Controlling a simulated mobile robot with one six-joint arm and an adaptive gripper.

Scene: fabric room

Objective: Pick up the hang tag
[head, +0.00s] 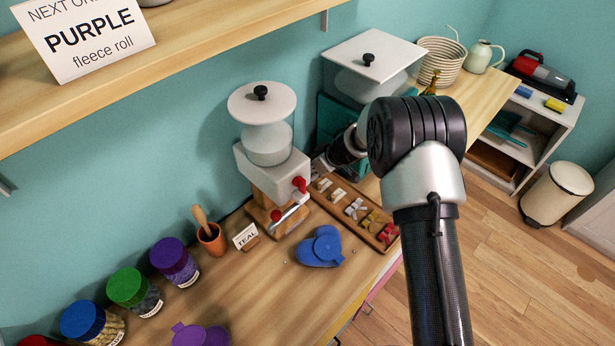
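A long wooden tray (344,218) lies on the wooden counter, holding a row of small items. Two small pale tag-like pieces (338,194) lie near its far end; I cannot tell for certain whether either is the hang tag. White, yellow and red bow-like pieces (373,220) lie nearer in the tray. My gripper (326,165) is low at the tray's far end, beside the dispenser. My wrist and arm partly cover it. Its fingertips are too small and dark to tell whether they are open or hold anything.
A white-lidded dispenser (263,108) with a red knob stands left of my gripper, and a square-lidded one (370,57) behind it. A shelf (190,35) overhangs the left.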

